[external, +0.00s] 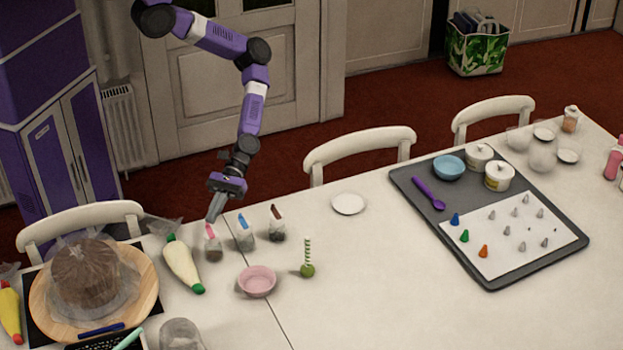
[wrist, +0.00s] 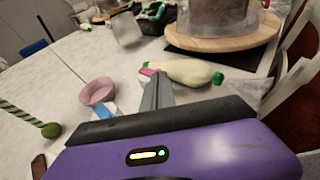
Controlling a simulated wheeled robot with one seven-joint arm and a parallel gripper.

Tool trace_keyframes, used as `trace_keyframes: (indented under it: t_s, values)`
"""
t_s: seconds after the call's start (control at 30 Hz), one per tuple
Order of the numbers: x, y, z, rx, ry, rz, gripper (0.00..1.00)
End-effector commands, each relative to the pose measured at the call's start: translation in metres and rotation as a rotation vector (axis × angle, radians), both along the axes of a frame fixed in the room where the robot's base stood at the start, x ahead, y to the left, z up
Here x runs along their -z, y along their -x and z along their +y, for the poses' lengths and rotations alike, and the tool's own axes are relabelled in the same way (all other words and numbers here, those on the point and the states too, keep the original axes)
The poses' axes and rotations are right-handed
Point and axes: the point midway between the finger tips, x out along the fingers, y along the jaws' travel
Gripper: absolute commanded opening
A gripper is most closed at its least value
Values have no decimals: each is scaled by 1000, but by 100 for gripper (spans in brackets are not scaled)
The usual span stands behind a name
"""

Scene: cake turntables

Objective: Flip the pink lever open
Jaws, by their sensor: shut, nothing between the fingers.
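The pink lever (external: 210,229) tops a small clear container with dark contents (external: 214,250), standing at the table's far edge in the external view. In the wrist view the pink lever (wrist: 149,72) shows just beyond the fingertips, and the container below it is hidden. My gripper (external: 214,217) is shut and empty, pointing down just above the pink lever; its fingers also show in the wrist view (wrist: 158,88). I cannot tell whether the fingertips touch the lever. A blue-lever container (external: 245,236) and a brown-lever container (external: 277,225) stand to the right.
A white piping bag with green ends (external: 183,264) lies close on the left, beside a wrapped cake on a wooden turntable (external: 40,297). A pink bowl (external: 257,281) and a green-striped stick (external: 307,258) stand nearer the front. The table's middle is clear.

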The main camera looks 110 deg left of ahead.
Motion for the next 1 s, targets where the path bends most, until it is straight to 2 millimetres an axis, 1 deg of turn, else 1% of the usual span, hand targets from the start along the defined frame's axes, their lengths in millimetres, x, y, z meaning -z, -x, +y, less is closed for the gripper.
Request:
trace_keyframes:
  t_s: [0.37,1.0]
  values:
    - [-1,1,0,-9,1,1,0]
    - [-1,8,-5,-123,2,2,0]
